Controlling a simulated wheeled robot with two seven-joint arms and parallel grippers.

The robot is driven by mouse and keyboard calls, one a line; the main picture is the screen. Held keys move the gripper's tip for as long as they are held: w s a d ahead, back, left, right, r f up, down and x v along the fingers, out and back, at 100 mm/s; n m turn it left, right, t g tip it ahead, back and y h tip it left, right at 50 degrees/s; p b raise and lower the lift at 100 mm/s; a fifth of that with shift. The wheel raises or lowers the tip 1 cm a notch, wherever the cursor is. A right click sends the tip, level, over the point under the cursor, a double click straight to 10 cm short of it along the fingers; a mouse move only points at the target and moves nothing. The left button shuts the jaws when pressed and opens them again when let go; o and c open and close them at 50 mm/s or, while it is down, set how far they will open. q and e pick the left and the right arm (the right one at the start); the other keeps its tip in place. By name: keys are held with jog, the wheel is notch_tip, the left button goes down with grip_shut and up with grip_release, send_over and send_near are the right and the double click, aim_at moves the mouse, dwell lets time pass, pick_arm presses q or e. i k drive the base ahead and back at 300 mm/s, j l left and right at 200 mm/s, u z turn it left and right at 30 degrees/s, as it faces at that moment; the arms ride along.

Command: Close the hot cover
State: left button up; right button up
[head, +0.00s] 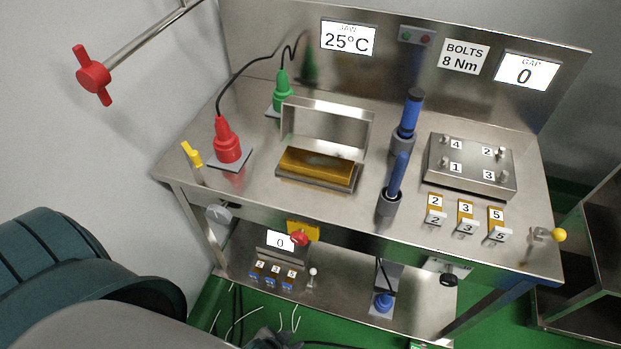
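The hot cover (327,109) is a grey metal frame standing raised behind a golden jaw block (316,164) on the steel bench. The cover is open, and the block's top is uncovered. The jaw display (348,38) on the back panel reads 25°C. My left arm fills the lower left. A dark part at the bottom edge seems to be my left gripper (272,341), low and well in front of the cover; its fingers cannot be made out. My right gripper is not in view.
A red plug (227,143) and a green plug (282,93) with black cables stand left of the cover. Blue-handled tools (395,180) stand to its right, before a numbered bolt plate (470,166). A lower shelf (340,301) lies under the bench.

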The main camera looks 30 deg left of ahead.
aim_at(343, 125)
jog(key=u, duration=0.75)
jog(key=l+u, duration=0.25)
jog(key=u, duration=0.15)
jog(key=k+l+u, duration=0.15)
jog(key=u, duration=0.25)
jog(key=k+l+u, duration=0.15)
jog(key=l+u, duration=0.25)
jog(key=i+j, duration=0.05)
jog(key=j, duration=0.05)
